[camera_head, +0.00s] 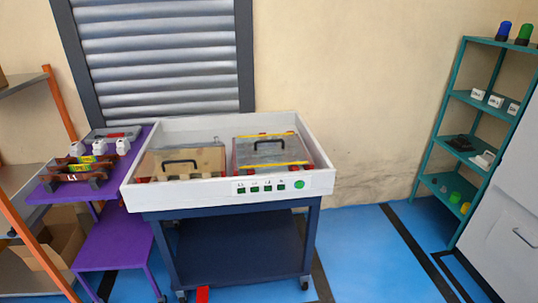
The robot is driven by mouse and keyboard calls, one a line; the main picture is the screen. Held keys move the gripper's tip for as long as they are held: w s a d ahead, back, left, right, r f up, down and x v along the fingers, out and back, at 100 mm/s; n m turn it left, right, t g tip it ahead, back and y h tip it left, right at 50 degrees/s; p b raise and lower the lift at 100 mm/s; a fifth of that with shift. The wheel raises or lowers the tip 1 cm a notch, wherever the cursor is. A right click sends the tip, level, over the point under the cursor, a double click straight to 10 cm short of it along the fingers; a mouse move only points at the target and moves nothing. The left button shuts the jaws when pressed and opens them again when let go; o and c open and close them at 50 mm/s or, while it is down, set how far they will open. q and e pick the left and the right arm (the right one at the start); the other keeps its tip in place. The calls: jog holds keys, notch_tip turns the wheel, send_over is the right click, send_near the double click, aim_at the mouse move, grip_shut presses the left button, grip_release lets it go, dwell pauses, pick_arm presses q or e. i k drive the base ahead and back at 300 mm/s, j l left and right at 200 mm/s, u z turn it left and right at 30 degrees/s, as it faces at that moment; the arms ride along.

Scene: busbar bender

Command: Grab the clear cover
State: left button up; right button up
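A white open-topped box (222,194) on a dark blue wheeled cart holds two flat panels with black handles. The left panel (205,160) is brownish and looks partly see-through, with a handle (180,163) on top. The right panel (285,154) is greyish with yellow strips along its edges and its own handle (269,142). Either may be the clear cover; I cannot tell which for certain. Both lie inside the box walls, and red parts show near their lower corners. Neither of my grippers is in view.
A purple table (50,192) at left holds bars labelled L1 and small white parts. A shelf with orange posts (60,105) stands at far left. A teal shelf (450,125) and a grey cabinet (510,235) are at right. Blue floor (365,255) is clear right of the cart.

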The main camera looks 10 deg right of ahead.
aim_at(261, 150)
jog(key=i+j+z, duration=0.15)
jog(key=i, duration=0.35)
jog(key=i+j+z, duration=0.2)
jog(key=i, duration=0.25)
jog(key=i+j+z, duration=0.15)
jog(key=i, duration=0.3)
jog(key=j, duration=0.1)
